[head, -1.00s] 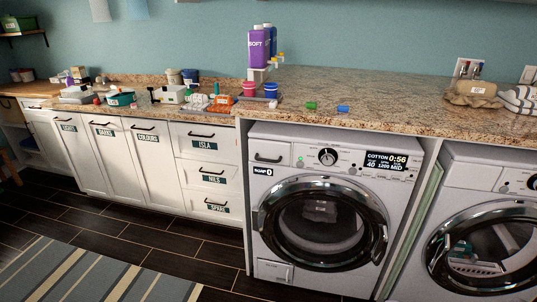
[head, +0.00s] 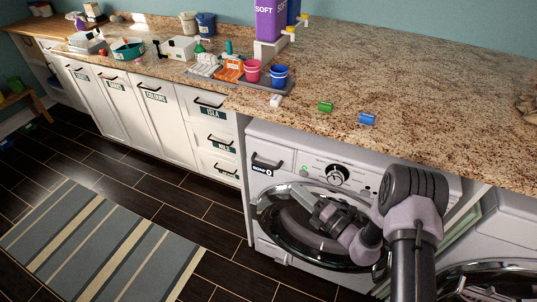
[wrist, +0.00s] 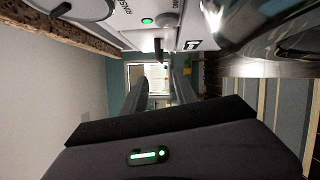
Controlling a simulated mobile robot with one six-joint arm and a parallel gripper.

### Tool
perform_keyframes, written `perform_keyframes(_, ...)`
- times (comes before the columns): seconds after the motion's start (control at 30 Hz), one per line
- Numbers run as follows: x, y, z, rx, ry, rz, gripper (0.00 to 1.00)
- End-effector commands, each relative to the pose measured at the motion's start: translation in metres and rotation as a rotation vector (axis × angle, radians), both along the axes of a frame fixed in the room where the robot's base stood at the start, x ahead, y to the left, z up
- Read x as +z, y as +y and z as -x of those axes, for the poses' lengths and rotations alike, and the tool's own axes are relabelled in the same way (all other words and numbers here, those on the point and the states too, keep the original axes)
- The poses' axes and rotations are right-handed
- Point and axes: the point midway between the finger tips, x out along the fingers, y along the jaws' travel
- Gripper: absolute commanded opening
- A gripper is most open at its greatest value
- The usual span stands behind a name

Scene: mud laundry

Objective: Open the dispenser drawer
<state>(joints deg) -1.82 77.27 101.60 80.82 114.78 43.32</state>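The dispenser drawer (head: 262,170) is at the upper left of the front washing machine (head: 300,150). It looks shut, with a dark bar handle (head: 266,162) across it. My gripper (head: 298,193) is in front of the machine, below and to the right of the drawer, apart from the handle. In the wrist view my gripper (wrist: 158,82) has its two fingers spread with nothing between them. That view shows the machine front along the top, with what looks like the dark handle (wrist: 158,48) end-on, beyond the fingertips.
The round door (head: 290,235) is just behind my gripper. A granite counter (head: 400,80) overhangs the machine, with a green block (head: 325,107) and a blue block (head: 367,119) near its edge. White drawers stand to the left. The dark floor (head: 225,270) there is clear beside a striped rug (head: 100,245).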

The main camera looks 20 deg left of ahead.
Motion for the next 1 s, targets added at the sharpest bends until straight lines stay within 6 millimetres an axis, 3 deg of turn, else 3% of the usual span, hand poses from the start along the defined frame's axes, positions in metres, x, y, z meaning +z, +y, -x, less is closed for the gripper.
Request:
perform_keyframes(0.3,0.005,0.083,-0.039,0.008,-0.007,0.001,0.34)
perform_keyframes(0.5,0.009,0.121,-0.058,0.006,-0.006,0.002,0.34)
perform_keyframes(0.7,0.011,0.138,-0.068,0.006,-0.006,0.003,0.34)
perform_keyframes(1.0,0.012,0.140,-0.069,0.005,-0.004,0.003,0.32)
